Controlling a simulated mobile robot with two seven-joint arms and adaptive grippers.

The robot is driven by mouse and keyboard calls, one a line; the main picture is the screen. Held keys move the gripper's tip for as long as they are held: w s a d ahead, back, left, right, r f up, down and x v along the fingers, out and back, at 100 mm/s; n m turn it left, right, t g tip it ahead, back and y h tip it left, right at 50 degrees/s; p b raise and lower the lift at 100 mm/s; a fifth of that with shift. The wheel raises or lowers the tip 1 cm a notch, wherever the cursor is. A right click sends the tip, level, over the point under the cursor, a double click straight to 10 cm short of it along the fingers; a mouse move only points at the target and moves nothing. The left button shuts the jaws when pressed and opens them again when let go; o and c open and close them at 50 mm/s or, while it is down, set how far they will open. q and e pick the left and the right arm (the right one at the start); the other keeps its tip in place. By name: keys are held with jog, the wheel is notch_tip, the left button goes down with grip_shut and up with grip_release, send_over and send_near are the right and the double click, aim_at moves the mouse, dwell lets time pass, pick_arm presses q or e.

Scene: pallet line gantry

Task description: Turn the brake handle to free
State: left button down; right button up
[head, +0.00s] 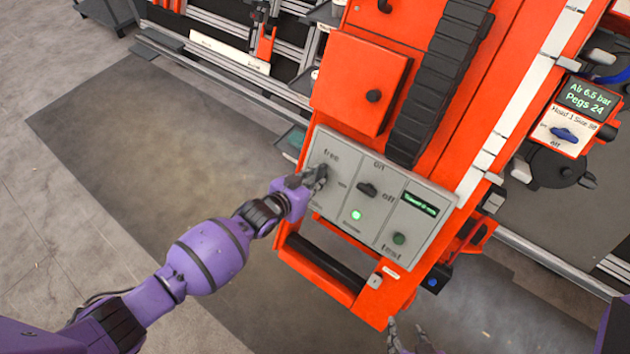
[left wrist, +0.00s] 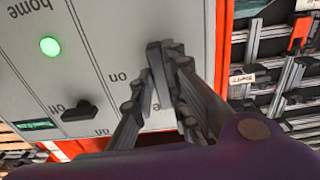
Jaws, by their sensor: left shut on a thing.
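The brake handle (left wrist: 154,58) is a dark grey bar on the left section of a grey control panel (head: 325,218). The word "free" is printed above it in the head view. My left gripper (head: 318,176) is shut on the handle, its fingers on both sides of it in the left wrist view (left wrist: 162,85). In the head view the fingers hide most of the handle, so its exact angle is hard to tell. An "on" label shows beside the handle in the left wrist view. My right gripper (head: 408,342) is open and empty at the bottom edge, partly cut off.
The panel also has an on/off switch (head: 367,189), a lit green lamp (head: 356,215), a test button (head: 399,239) and a small display (head: 419,204). An orange box (head: 358,85) stands out above the panel. A black bar (head: 325,266) runs below it. Open floor lies left.

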pick_arm(q)
jog(key=shift+m, duration=0.3)
dwell(0.4)
jog(key=c, duration=1.7)
grip_release()
jog(key=shift+s, duration=0.1)
jog(key=v, duration=1.2)
